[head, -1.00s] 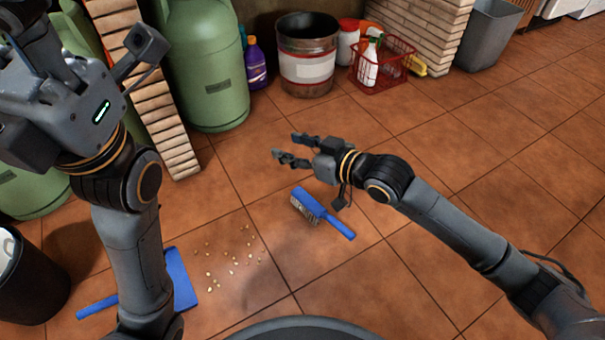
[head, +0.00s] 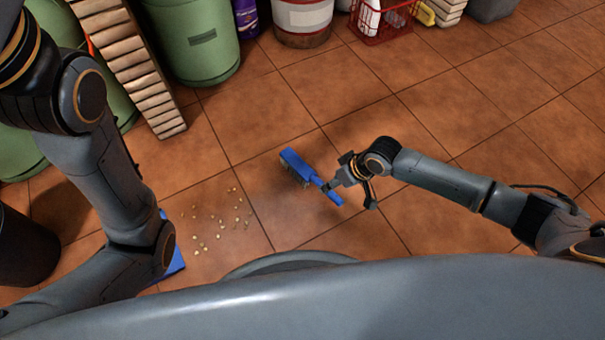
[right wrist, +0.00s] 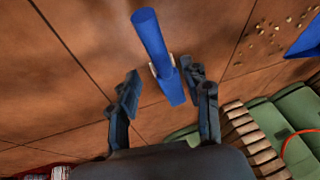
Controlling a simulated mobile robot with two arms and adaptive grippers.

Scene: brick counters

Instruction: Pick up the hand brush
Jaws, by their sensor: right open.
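The blue hand brush (head: 296,164) lies on the tiled floor in the head view, its handle pointing to the lower right. My right gripper (head: 328,186) is low over the brush, at the handle's side of its head. In the right wrist view the brush (right wrist: 152,42) runs down between the two spread fingers of the right gripper (right wrist: 163,82). The fingers are open, one on each side, with gaps to the brush. How high they are above the floor is hard to tell. My left gripper is out of view; only its arm shows.
Pale crumbs (head: 218,218) lie left of the brush. A blue dustpan (head: 176,262) is partly hidden behind my left arm. The floor at right is clear.

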